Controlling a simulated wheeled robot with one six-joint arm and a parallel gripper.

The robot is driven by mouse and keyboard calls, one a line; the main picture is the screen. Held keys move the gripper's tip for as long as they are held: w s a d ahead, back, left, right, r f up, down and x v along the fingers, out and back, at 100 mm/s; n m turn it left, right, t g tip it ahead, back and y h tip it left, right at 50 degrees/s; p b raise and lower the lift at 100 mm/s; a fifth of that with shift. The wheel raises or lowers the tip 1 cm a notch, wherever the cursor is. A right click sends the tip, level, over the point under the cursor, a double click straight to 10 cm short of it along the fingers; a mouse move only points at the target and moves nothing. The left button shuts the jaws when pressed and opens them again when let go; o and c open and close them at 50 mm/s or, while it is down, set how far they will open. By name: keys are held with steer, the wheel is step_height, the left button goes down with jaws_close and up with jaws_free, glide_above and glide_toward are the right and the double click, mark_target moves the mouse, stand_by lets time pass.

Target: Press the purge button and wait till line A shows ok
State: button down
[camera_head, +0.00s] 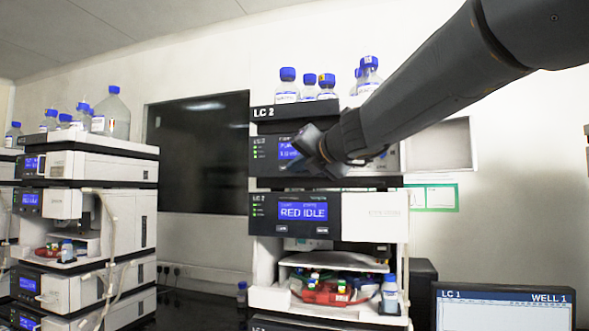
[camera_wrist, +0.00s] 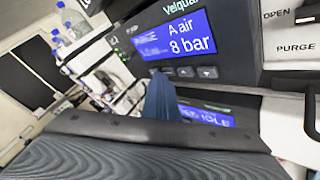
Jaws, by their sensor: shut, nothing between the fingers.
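The pump module (camera_head: 262,165) of the LC 2 stack has a blue display (camera_head: 288,148), partly hidden by my gripper (camera_head: 306,145). In the wrist view the display (camera_wrist: 178,38) reads "A air" and "8 bar". A row of small dark buttons (camera_wrist: 207,72) lies under it, with tiny marks I cannot read. My gripper (camera_wrist: 159,84) is shut and empty, its blue fingers pointing up to the panel just left of the visible buttons. It may cover another button; I cannot tell if it touches. The label PURGE (camera_wrist: 296,48) is printed on the white panel at right, below OPEN.
Blue-capped bottles (camera_head: 287,88) stand on the stack's top. Another instrument stack (camera_head: 100,165) is at left. A monitor (camera_head: 503,312) labelled LC 1 and WELL 1 is at lower right. A dark handle-like part (camera_wrist: 310,110) sits beside the panel.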

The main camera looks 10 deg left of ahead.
steer(key=shift+s, duration=0.7)
steer(key=s, duration=0.5)
steer(key=shift+a, duration=0.2)
stand_by(1.4)
